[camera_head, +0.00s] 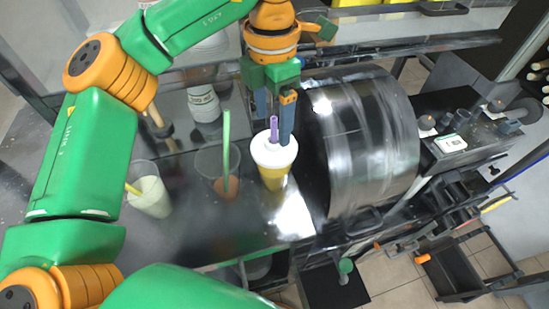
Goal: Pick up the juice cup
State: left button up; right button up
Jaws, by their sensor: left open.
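The juice cup (273,172) stands upright on the dark counter. It has a white lid, a purple straw and yellow juice in its lower part. My left gripper (274,122) is open and points down at the cup's lid. Its two blue-grey fingers are on either side of the purple straw, and the nearer finger overlaps the lid's edge in the picture. I cannot tell whether it touches the lid. My right gripper is not in view.
Left of the juice cup stand a clear cup with a green straw (225,150) and reddish contents, and a cup of pale drink (152,198). A large shiny drum (365,140) is close on the right. The counter's front edge (230,258) lies below the cups.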

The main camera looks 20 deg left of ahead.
aim_at(275, 134)
pick_arm(q)
jog(key=f, duration=0.1)
jog(key=f+p, duration=0.1)
jog(key=f, duration=0.1)
jog(key=shift+s+d+f, duration=0.1)
jog(key=shift+d+f, duration=0.15)
jog(key=shift+f, duration=0.15)
jog(key=shift+w+f, duration=0.15)
jog(key=shift+w, duration=0.05)
jog(key=shift+s, duration=0.15)
jog(key=c, duration=0.6)
grip_shut()
